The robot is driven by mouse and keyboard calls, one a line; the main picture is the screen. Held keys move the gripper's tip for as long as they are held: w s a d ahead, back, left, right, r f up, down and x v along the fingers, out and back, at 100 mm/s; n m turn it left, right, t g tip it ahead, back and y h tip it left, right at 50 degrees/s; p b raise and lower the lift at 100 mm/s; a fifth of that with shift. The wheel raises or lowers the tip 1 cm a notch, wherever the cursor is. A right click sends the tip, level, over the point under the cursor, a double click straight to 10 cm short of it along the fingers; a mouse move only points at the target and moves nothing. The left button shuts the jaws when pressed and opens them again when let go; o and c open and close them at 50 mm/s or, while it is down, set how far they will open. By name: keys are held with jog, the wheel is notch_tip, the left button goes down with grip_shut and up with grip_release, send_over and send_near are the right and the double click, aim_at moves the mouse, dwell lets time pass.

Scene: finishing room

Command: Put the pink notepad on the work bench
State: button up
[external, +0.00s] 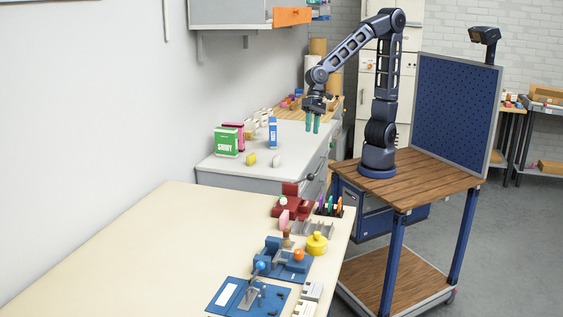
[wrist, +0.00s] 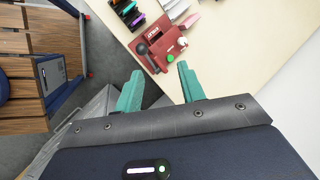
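My gripper (external: 313,122) has teal fingers pointing down, above the right part of the grey counter. In the wrist view its fingers (wrist: 160,86) are apart with nothing between them. A flat pink thing (external: 241,133), which may be the pink notepad, stands upright on the grey counter, partly hidden behind a green-and-white box (external: 226,142). A smaller pink thing (external: 284,218) is on the cream-topped bench (external: 150,245), beside a red device (external: 290,204). I cannot tell for certain which is the notepad. The cream bench top also shows in the wrist view (wrist: 235,35).
A blue-and-white carton (external: 273,133), a yellow block (external: 250,160) and small jars share the grey counter (external: 225,168). Blue fixtures and a yellow knob (external: 317,243) crowd the bench's right edge. The bench's left and middle are clear. A wall cabinet (external: 230,12) hangs above.

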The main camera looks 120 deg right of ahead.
jog(key=s+d+r+n+h, duration=0.1)
jog(key=s+d+n, duration=0.2)
jog(key=s, duration=0.4)
jog(key=s+d+r+n+h, duration=0.1)
jog(key=s+d+r+n, duration=0.1)
jog(key=s+n, duration=0.4)
jog(key=s+d+r+n+t+h, duration=0.1)
jog(key=s+d+n, duration=0.3)
jog(key=s, duration=0.5)
jog(key=shift+s+d+r+h, duration=0.3)
jog(key=shift+d+r+h, duration=0.15)
jog(key=shift+h, duration=0.05)
